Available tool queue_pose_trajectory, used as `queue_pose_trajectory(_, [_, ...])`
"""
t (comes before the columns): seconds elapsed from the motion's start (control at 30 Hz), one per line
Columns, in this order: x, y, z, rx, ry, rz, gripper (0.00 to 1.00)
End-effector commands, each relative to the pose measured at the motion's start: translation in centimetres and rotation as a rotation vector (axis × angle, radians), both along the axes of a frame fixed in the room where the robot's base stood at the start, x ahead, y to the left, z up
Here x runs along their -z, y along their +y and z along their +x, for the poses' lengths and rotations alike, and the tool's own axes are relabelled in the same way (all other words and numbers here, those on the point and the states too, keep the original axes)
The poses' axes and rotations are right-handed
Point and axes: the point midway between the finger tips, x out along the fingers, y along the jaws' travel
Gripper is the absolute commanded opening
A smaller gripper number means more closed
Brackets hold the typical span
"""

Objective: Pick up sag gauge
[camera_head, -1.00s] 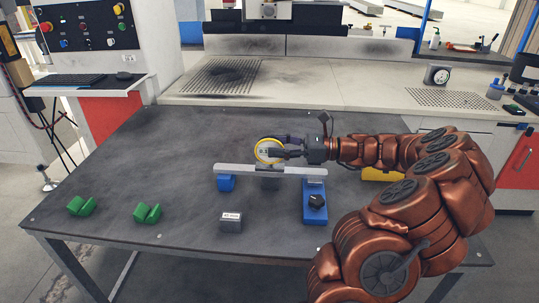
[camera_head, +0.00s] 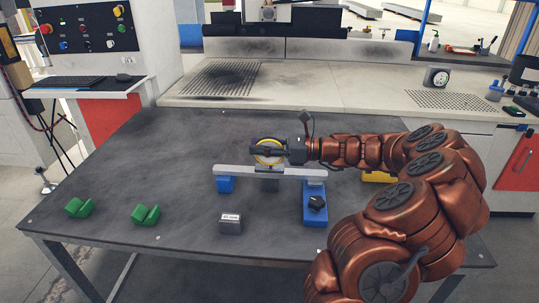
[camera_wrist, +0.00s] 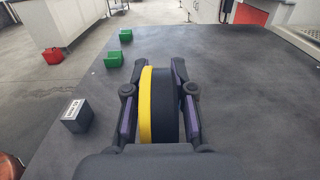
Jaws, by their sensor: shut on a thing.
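The sag gauge (camera_head: 266,159) is a round dial with a yellow rim, upright above the light metal strip (camera_head: 240,170). My gripper (camera_head: 268,147) reaches in from the right and covers much of the dial face. In the wrist view, the gauge (camera_wrist: 162,105) shows edge-on as a yellow band and a dark body. The fingers of my gripper (camera_wrist: 160,90) lie along both sides of it, shut on it. The gauge's foot is hidden, so I cannot tell whether it touches the strip or the grey block (camera_head: 270,185) below.
The strip spans a blue block (camera_head: 225,184) and a blue clamp (camera_head: 314,215) with a black knob. A labelled grey block (camera_head: 231,224) stands in front. Two green V-blocks (camera_head: 79,207) (camera_head: 145,215) are at the left. A yellow block (camera_head: 378,176) lies behind my arm.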

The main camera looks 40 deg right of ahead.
Motion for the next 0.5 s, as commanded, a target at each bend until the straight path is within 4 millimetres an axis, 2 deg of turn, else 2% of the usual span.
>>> queue_pose_trajectory(0.03, [0.00,-0.01,-0.01,0.000,0.000,0.000,0.08])
queue_pose_trajectory(0.13, [0.00,-0.01,-0.01,0.000,0.000,0.000,0.00])
queue_pose_trajectory(0.5, [-0.04,-0.02,-0.01,0.001,0.000,0.000,0.00])
